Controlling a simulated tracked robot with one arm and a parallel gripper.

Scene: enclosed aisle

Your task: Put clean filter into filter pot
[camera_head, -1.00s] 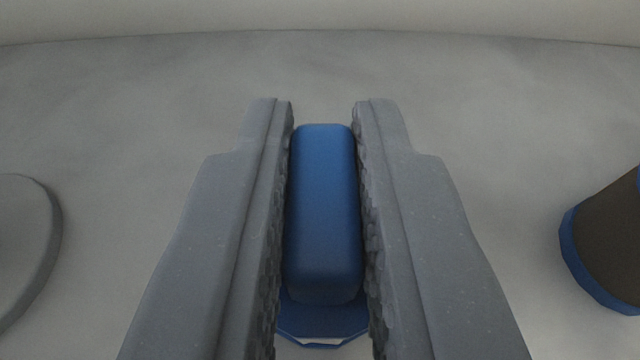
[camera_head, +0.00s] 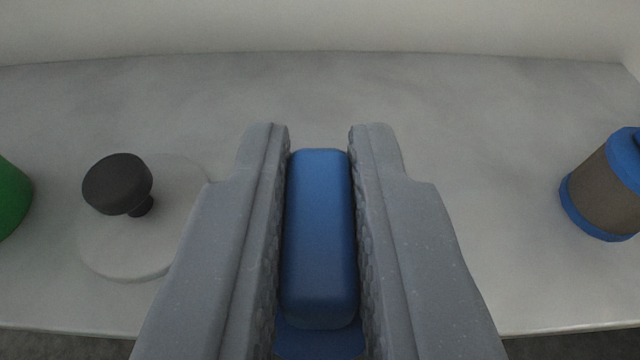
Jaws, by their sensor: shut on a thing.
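My gripper (camera_head: 318,140) is shut on a blue block-shaped handle (camera_head: 318,235), with a grey finger on each side. The handle belongs to a held filter, of which a blue top (camera_head: 318,340) shows at the bottom edge; the rest of it is hidden below the frame and behind the fingers. A second filter (camera_head: 606,190), brown with blue end rims, stands on the grey surface at the right, partly cut off by the frame. I see no open filter pot in this view.
A pale round lid (camera_head: 150,245) with a black knob (camera_head: 118,184) lies on the grey surface (camera_head: 480,120) at the left. A green object (camera_head: 10,197) is cut off at the left edge. A pale wall (camera_head: 320,25) closes the back.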

